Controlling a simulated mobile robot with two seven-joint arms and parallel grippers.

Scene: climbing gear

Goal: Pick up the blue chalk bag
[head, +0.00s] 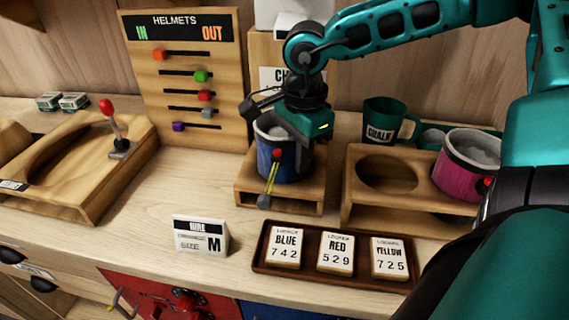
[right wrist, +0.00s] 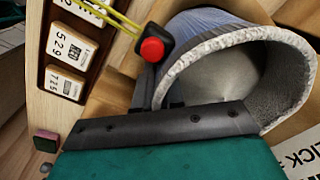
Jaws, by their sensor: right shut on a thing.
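The blue chalk bag (head: 280,160) stands upright in a wooden stand (head: 283,196) at the middle of the counter. A yellow cord with a red toggle hangs down its front. My right gripper (head: 305,135) reaches down from above and is shut on the bag's rim. In the right wrist view the chalk bag (right wrist: 240,60) shows its pale fleecy rim and grey inside, close against the gripper (right wrist: 160,120). The fingertips are mostly hidden there. I cannot tell whether the bag is clear of the stand. My left gripper is not in view.
A pink chalk bag (head: 467,165) sits in a stand (head: 410,209) with an empty round hole to the right. A green chalk mug (head: 384,121) is behind. A brown tray (head: 262,264) with several locker tags lies in front. A helmet board (head: 190,76) stands behind left.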

